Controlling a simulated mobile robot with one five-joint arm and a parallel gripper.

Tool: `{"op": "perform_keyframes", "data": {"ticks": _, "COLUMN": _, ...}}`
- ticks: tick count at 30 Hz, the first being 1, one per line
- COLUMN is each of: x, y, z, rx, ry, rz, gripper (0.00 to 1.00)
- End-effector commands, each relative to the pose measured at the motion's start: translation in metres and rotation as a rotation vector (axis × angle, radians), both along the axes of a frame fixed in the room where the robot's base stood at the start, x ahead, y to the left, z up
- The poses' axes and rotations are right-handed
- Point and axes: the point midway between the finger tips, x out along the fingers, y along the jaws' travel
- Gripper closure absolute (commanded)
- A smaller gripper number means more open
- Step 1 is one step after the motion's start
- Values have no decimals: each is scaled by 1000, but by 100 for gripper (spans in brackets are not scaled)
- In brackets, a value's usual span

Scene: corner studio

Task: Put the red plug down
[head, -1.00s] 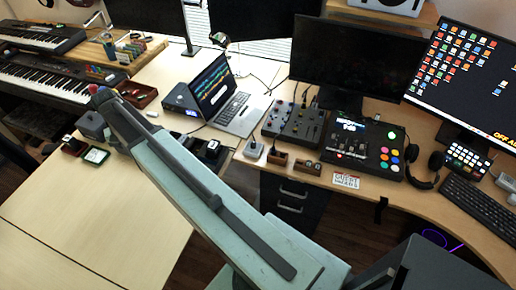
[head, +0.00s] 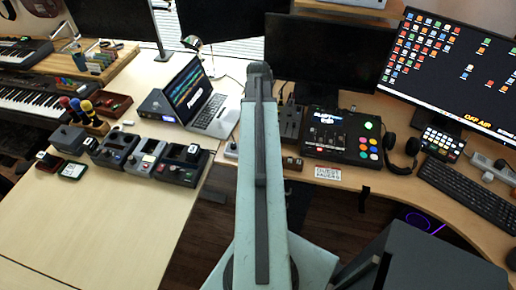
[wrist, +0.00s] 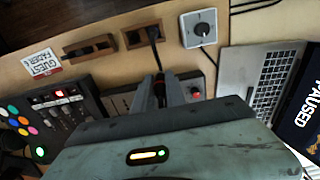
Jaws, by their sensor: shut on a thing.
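My gripper (wrist: 161,88) is shut on a small dark thing with a reddish-orange band, which I take to be the red plug (wrist: 160,93). Most of the plug is hidden between the fingers in the wrist view. A black cable runs from a wooden block (wrist: 132,38) toward the fingertips; I cannot tell whether it joins the plug. The gripper is over the desk in front of the block, beside the mixer (wrist: 193,90). In the head view my arm hides the plug, and the fingertips cannot be made out.
Another wooden block (wrist: 90,48) and a grey box with a knob (wrist: 198,27) line the desk edge. The button console (head: 340,135), laptop (head: 205,98) and guest fader card (head: 328,173) are close by. Several pedals (head: 150,155) stand left. The pale table (head: 90,220) has free room in front.

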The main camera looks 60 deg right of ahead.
Motion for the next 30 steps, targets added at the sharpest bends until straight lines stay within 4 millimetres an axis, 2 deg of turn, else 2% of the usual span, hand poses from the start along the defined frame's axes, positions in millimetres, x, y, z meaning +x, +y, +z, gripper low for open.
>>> {"op": "perform_keyframes", "data": {"ticks": 5, "x": -2, "y": -1, "z": -4, "rx": 0, "ry": 0, "rz": -4, "gripper": 100}}
{"op": "perform_keyframes", "data": {"ticks": 8, "x": -2, "y": -1, "z": -20, "rx": 0, "ry": 0, "rz": -3, "gripper": 100}}
{"op": "perform_keyframes", "data": {"ticks": 12, "x": -2, "y": -1, "z": -53, "rx": 0, "ry": 0, "rz": -3, "gripper": 100}}
{"op": "perform_keyframes", "data": {"ticks": 15, "x": -1, "y": -1, "z": -67, "rx": 0, "ry": 0, "rz": -3, "gripper": 100}}
{"op": "perform_keyframes", "data": {"ticks": 20, "x": -1, "y": -1, "z": -66, "rx": 0, "ry": 0, "rz": -2, "gripper": 100}}
{"op": "perform_keyframes", "data": {"ticks": 27, "x": 0, "y": 0, "z": -103, "rx": 0, "ry": 0, "rz": -1, "gripper": 100}}
{"op": "perform_keyframes", "data": {"ticks": 30, "x": 0, "y": 0, "z": -103, "rx": 0, "ry": 0, "rz": -1, "gripper": 100}}
